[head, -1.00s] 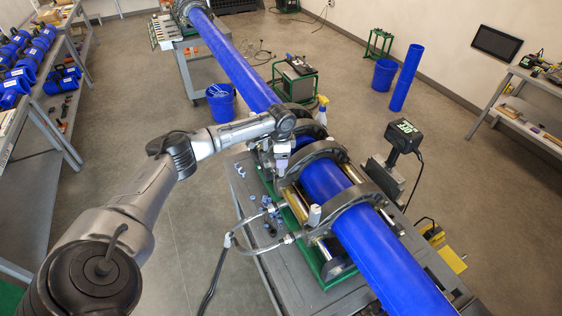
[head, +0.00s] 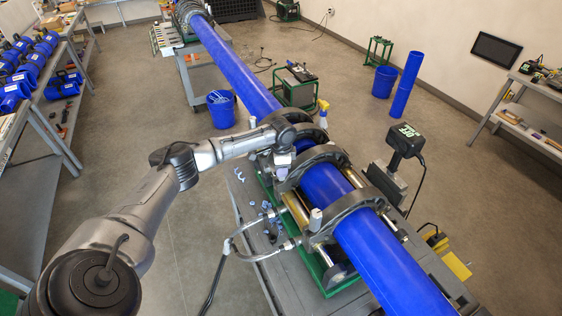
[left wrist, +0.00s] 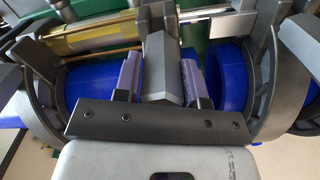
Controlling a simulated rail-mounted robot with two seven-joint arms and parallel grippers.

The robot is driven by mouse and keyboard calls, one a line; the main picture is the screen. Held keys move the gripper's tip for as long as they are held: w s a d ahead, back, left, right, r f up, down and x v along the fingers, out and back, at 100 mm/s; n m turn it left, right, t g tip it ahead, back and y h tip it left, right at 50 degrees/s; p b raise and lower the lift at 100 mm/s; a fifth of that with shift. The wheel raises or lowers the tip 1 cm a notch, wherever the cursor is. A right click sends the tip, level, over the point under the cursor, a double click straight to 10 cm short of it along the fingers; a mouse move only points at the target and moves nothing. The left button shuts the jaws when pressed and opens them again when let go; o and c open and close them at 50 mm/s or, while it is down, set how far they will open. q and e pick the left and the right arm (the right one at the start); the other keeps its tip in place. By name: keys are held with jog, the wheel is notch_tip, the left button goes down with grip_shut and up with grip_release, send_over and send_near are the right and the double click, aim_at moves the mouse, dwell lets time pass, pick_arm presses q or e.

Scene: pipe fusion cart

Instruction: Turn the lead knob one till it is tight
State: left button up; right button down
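My left gripper (head: 283,166) reaches down over the pipe clamps of the fusion cart in the head view. In the left wrist view, its two purple-padded fingers (left wrist: 161,80) stand on either side of a grey faceted knob (left wrist: 161,68). The knob fills the gap, and both fingers appear to touch it. In the head view the arm's end mostly hides this knob. The blue pipe (head: 322,185) runs through the dark clamp rings (head: 350,208). Another knob with a pale top (head: 316,216) stands on the nearer clamp. My right gripper is out of view.
A hose (head: 228,250) loops beside the cart's left side. A device with a lit display (head: 405,137) stands right of the clamps. A blue bucket (head: 221,108) is behind the arm. Shelves with blue parts (head: 30,65) line the left; open floor lies between.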

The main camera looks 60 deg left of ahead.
pick_arm(q)
jog(key=c, duration=0.5)
jog(key=shift+o, duration=0.2)
jog(key=shift+r+m+p, duration=0.15)
jog(key=shift+m+p, duration=0.45)
jog(key=shift+m, duration=0.9)
jog(key=shift+m+p, duration=0.4)
jog(key=shift+m, duration=1.1)
